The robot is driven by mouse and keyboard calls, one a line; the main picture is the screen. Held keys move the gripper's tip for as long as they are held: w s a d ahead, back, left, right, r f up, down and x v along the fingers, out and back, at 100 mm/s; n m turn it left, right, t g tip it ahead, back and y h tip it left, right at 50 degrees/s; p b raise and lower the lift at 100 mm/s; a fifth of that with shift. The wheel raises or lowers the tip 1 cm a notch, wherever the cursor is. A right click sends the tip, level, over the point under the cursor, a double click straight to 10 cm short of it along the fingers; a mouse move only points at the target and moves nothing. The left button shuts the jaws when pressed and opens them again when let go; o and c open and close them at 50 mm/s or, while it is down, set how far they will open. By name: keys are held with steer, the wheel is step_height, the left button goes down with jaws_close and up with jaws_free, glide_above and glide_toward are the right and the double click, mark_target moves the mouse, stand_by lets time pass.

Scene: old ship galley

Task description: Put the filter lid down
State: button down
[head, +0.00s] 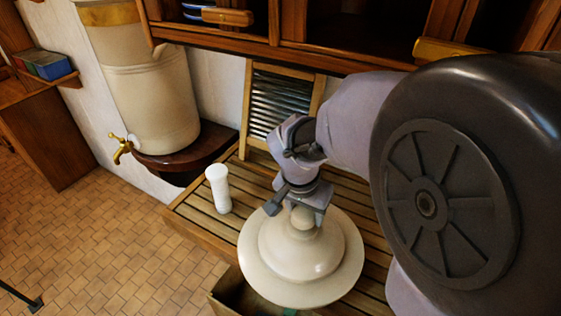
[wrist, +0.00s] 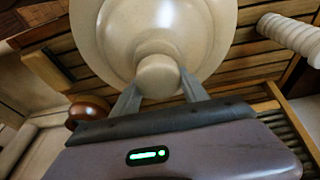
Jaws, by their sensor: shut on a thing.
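The filter lid (head: 335,258) is a cream, round, stepped lid with a knob on top. My gripper (head: 303,207) is above it and shut on the knob. In the wrist view the lid (wrist: 115,25) fills the top middle, with its knob between the two fingers of my gripper (wrist: 158,85). The lid is over the slatted wooden counter (head: 180,213), near its front edge. I cannot tell whether its underside touches the slats. The cream water filter (head: 150,95) with a brass tap stands at the left on a dark wooden shelf.
A white ribbed cylinder (head: 218,190) stands on the counter left of the lid; it also shows in the wrist view (wrist: 290,38). A washboard (head: 278,105) leans against the wall behind. A wooden cabinet (head: 345,30) hangs above. An open drawer or box (head: 232,300) is below the front edge.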

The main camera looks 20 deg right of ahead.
steer(key=w+d+f, duration=0.1)
steer(key=d+f, duration=0.1)
steer(key=d, duration=0.6)
steer(key=d+f, duration=0.2)
steer(key=d, duration=0.5)
steer(key=shift+w+d+f+p, duration=0.4)
steer(key=shift+f, duration=0.15)
steer(key=c, duration=0.6)
jaws_free()
